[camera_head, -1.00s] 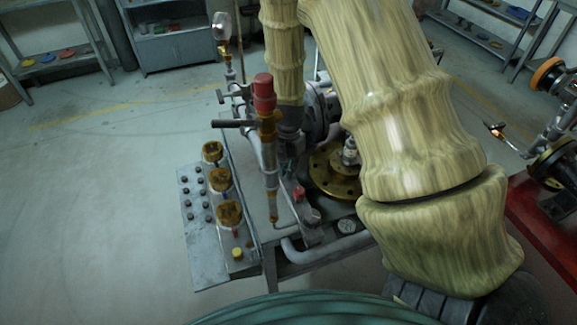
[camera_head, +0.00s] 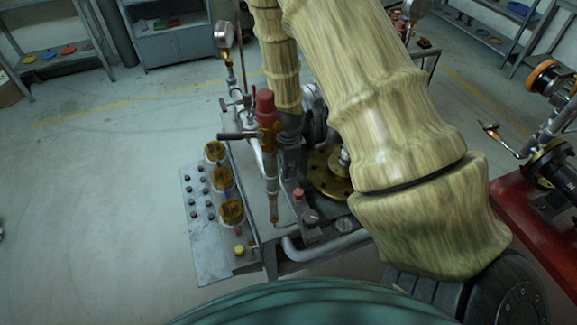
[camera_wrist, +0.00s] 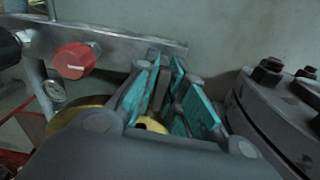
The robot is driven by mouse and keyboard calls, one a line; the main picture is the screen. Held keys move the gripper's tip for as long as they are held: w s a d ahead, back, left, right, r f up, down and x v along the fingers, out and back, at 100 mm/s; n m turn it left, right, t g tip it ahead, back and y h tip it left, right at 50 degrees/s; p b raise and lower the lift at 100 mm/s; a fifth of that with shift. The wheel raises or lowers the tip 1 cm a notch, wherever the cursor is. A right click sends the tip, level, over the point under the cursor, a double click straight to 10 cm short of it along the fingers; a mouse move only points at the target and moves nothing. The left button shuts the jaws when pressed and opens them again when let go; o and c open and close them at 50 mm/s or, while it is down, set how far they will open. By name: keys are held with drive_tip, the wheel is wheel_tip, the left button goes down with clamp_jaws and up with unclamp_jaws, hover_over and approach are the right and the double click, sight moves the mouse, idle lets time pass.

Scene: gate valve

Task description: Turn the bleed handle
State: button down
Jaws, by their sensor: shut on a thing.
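My gripper (camera_wrist: 170,95) shows in the wrist view, its teal-padded fingers closed around a thin grey-brown piece (camera_wrist: 162,90), which looks like the bleed handle. Most of this piece is hidden between the pads. A brass part (camera_wrist: 150,125) shows below the fingers. In the head view my gripper and the held piece are hidden behind my arm. The brass flange (camera_head: 322,178) shows partly there, left of my arm.
A red knob (camera_wrist: 75,60) on a metal bar and a small gauge (camera_wrist: 53,90) are left of the fingers; a bolted grey flange (camera_wrist: 270,110) is close on the right. In the head view, a red-capped valve (camera_head: 266,110) and a button panel (camera_head: 200,220) stand left. Floor at left is clear.

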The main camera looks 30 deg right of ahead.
drive_tip(key=shift+m, duration=0.7)
drive_tip(key=c, duration=1.5)
unclamp_jaws()
drive_tip(key=shift+c, duration=0.2)
